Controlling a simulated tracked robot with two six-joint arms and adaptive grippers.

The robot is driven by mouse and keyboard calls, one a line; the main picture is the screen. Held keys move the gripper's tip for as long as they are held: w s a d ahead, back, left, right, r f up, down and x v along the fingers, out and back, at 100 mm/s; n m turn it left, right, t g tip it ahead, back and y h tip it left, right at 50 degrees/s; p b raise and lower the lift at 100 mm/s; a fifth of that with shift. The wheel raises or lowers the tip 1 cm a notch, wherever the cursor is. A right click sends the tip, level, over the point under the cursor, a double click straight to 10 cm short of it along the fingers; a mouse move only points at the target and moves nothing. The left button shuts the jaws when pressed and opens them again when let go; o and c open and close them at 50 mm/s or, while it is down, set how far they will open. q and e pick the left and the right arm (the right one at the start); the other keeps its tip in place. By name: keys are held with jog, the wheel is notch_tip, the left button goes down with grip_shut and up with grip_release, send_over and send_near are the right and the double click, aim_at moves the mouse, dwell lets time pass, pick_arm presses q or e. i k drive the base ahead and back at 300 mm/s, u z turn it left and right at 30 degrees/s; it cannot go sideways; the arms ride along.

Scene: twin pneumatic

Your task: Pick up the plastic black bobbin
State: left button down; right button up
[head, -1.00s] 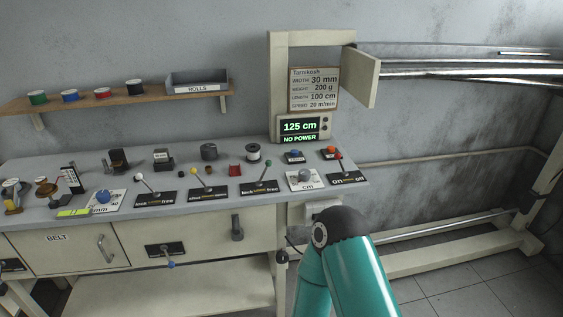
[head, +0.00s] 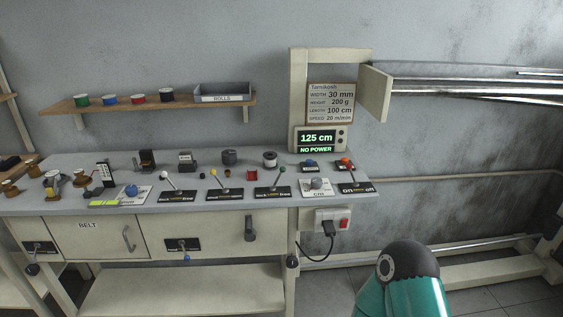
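A black spool with a pale top (head: 166,95) stands at the right end of the row on the wall shelf. On the workbench, a dark grey cylinder (head: 229,157) and a black-and-white bobbin (head: 270,159) stand near the back edge. I cannot tell from this distance which of these is the plastic black bobbin. A teal link of my arm with a dark rounded joint shows at the bottom right. No gripper fingers are in view.
The wooden shelf (head: 70,107) also holds green, blue and red spools and a grey ROLLS tray (head: 222,97). Several levers and knobs line the workbench (head: 300,200) front. A display (head: 320,139) reads 125 cm, NO POWER. A plugged cable hangs from a socket (head: 333,220).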

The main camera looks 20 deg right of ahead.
aim_at(270, 157)
jog(key=u, duration=0.05)
jog(key=i, duration=1)
jog(key=z, duration=0.05)
